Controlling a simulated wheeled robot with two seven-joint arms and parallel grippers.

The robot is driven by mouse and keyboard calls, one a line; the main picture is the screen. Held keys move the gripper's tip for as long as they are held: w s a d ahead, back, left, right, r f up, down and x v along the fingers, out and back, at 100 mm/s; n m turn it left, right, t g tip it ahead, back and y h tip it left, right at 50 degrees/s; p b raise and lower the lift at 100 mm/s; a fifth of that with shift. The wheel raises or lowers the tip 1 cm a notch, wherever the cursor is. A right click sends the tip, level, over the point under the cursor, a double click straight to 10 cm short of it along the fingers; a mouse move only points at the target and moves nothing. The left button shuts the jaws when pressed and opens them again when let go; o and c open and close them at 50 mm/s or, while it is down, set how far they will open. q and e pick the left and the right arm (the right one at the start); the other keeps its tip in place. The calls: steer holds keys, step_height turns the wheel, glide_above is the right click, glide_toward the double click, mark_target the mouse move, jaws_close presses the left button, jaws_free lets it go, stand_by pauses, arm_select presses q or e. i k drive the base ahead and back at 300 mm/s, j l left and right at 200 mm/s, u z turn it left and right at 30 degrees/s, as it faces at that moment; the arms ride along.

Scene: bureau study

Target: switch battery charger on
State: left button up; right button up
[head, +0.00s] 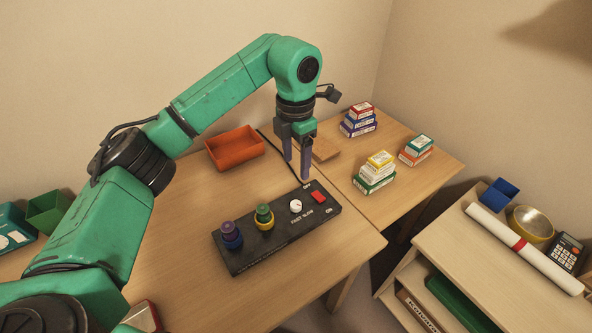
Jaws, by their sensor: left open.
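The battery charger (276,237) is a long black box lying at an angle on the wooden desk. A red switch (318,197) sits near its far right end, with small white lettering close by. A white knob (295,206) is beside the switch. Two stacked round pieces, one green and yellow (264,217) and one purple and blue (231,235), stand on its left half. My left gripper (297,168) points down, open and empty, above the charger's far end near the red switch. It appears apart from the charger. My right gripper is not in view.
An orange tray (234,149) stands behind the charger. Small box stacks (375,172) are on the right desk (425,178).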

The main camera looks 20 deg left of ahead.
mark_target(319, 198)
steer(key=k+l, duration=0.2)
steer(key=k, duration=0.3)
steer(key=k+l, duration=0.2)
steer(key=k, duration=0.25)
steer(key=k+l, duration=0.2)
steer(key=k, duration=0.3)
